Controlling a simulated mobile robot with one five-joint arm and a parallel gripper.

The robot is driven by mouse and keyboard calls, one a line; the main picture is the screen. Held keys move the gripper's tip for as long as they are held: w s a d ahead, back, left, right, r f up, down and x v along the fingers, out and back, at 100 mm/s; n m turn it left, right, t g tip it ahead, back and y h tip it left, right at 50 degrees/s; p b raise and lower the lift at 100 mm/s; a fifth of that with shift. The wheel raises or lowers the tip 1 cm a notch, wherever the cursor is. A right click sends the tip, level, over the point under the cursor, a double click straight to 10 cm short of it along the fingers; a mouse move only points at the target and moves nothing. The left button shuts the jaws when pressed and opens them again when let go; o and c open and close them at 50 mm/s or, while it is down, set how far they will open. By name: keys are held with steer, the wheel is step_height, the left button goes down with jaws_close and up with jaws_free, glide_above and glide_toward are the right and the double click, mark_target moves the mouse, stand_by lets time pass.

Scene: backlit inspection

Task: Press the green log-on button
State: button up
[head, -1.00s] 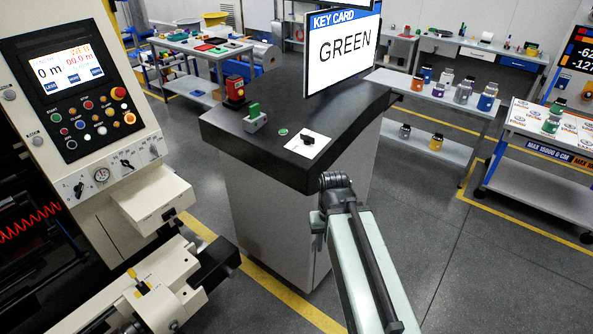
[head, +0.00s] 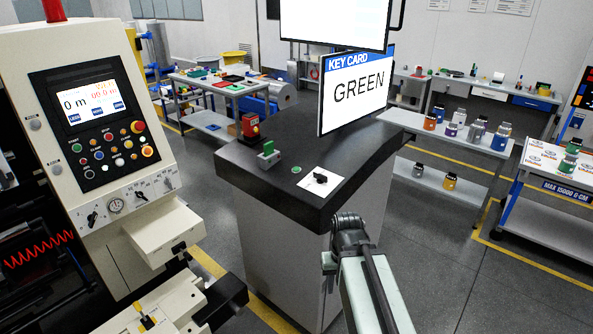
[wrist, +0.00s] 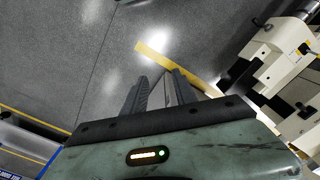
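A small round green button (head: 296,170) is set in the dark top of the console (head: 240,172), near its front edge. A grey block with a green top (head: 268,152) stands to its left, and a white sheet with a black knob (head: 320,180) lies to its right. A sign above reads "KEY CARD GREEN" (head: 357,92). My gripper (wrist: 160,76) is open and empty in the wrist view, with its fingers apart over grey floor. The button does not show there. My arm stands in front of the console in the head view, and its fingers cannot be made out.
A red device (head: 250,127) stands at the console's left rear. A cream machine (head: 105,120) with a screen and several coloured buttons is close on the left. Shelves with several jars (head: 440,135) are behind on the right. Open floor (head: 480,280) lies to the right.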

jaws_close()
stand_by(1.8)
